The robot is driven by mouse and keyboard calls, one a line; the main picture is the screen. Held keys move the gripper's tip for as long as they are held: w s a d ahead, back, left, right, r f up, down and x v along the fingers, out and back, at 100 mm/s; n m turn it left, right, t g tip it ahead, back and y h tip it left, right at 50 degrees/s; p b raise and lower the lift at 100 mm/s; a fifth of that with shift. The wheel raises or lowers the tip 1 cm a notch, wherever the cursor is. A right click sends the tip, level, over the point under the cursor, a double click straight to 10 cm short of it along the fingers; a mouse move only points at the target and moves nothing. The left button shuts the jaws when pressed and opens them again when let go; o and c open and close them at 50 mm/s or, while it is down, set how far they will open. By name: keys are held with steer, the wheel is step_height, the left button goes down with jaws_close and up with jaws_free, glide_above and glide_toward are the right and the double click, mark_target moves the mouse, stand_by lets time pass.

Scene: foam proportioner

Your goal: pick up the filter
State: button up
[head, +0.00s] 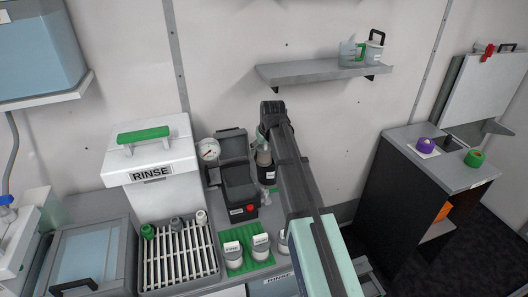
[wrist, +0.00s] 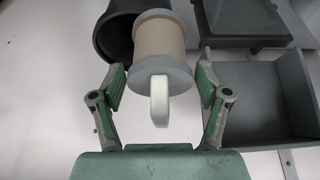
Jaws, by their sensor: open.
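The filter (wrist: 160,45), a tan cylinder with grey end caps and a white tab handle, is in the upper middle of the wrist view. Its far end is at the mouth of a round dark housing (wrist: 113,38); how far it sits inside is hidden. My gripper (wrist: 160,82) is open, with one finger on each side of the tab and the near end cap. I see gaps between the fingers and the filter.
A black unit with a gauge (head: 208,150) stands left of my arm. Labelled white-topped cups (head: 232,252) stand on a green mat, with a slatted tray (head: 180,262) and the RINSE box (head: 150,170) further left. A wall shelf (head: 320,72) is above. An open grey bin (wrist: 262,100) is to the right.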

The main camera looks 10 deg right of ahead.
steer(key=shift+w+f, duration=0.1)
steer(key=shift+f, duration=0.15)
steer(key=c, duration=1)
steer(key=shift+c, duration=0.2)
steer(key=shift+r, duration=0.1)
step_height(320, 180, up, 10)
steer(key=b, duration=0.3)
